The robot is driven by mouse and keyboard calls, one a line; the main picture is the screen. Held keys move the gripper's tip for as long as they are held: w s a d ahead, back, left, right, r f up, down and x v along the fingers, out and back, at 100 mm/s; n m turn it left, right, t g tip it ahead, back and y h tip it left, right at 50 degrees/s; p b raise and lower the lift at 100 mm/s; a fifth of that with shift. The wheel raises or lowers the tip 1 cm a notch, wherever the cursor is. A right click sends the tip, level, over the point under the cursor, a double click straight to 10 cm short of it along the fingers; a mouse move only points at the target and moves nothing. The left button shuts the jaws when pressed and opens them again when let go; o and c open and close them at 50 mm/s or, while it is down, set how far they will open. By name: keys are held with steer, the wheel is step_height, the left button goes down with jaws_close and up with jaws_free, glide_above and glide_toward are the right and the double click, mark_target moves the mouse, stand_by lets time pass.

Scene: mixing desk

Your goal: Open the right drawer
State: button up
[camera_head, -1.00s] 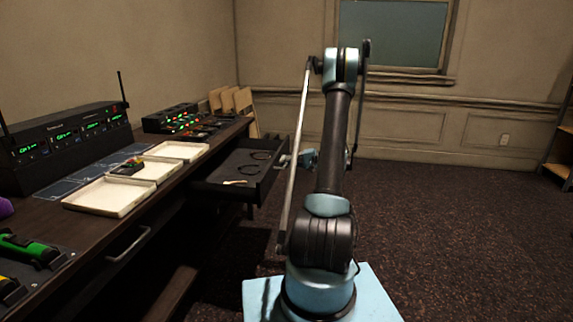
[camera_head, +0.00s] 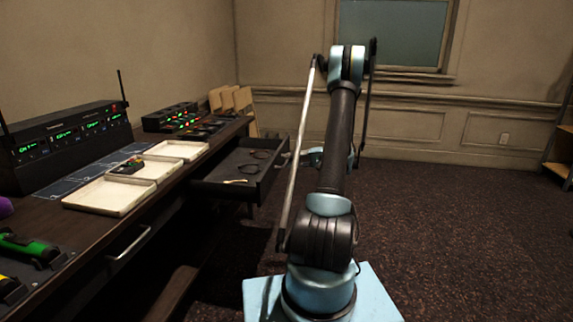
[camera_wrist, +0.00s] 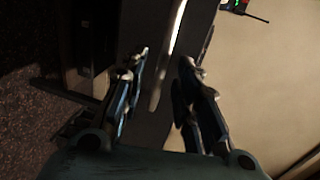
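The right drawer (camera_head: 228,191) of the desk stands pulled out in the head view, with dark loop-shaped items and a small pale item inside. Its handle (camera_head: 284,158) is on the front, facing my arm. My gripper (camera_head: 308,157) is just to the right of the handle, partly hidden behind my arm. In the wrist view my gripper (camera_wrist: 166,66) has its two fingers spread apart. A pale bar, probably the handle (camera_wrist: 178,28), shows between and beyond the fingertips against the dark drawer front; I cannot tell whether they touch.
The desk top holds pale trays (camera_head: 110,197), a radio rack (camera_head: 75,140) and a green device (camera_head: 28,248). A second handle (camera_head: 130,243) marks a shut drawer nearer me. Carpeted floor (camera_head: 450,220) is clear to the right.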

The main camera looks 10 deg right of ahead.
steer(key=v, duration=0.8)
steer(key=shift+d, duration=0.4)
steer(key=shift+s+a, duration=0.1)
steer(key=shift+s, duration=0.05)
steer(key=s+a+r+n+g+h, duration=0.1)
steer(key=s+a+r+g+h, duration=0.15)
steer(key=s+a+r, duration=0.45)
steer(key=s+a+r+g+h, duration=0.1)
steer(key=s+a+r+h, duration=0.25)
steer(key=s+a, duration=0.7)
steer(key=s+d+f+n+h, duration=0.1)
steer(key=s+f+h, duration=0.1)
steer(key=s, duration=0.7)
steer(key=s+d+f+n+h, duration=0.1)
steer(key=s+f+h, duration=0.2)
steer(key=s, duration=0.6)
steer(key=s+d+f+n+h, duration=0.1)
steer(key=s+f+h, duration=0.2)
steer(key=s, duration=0.6)
steer(key=shift+s+f+n, duration=0.2)
steer(key=shift+f+n, duration=0.1)
steer(key=shift+f, duration=0.15)
steer(key=shift+d, duration=0.1)
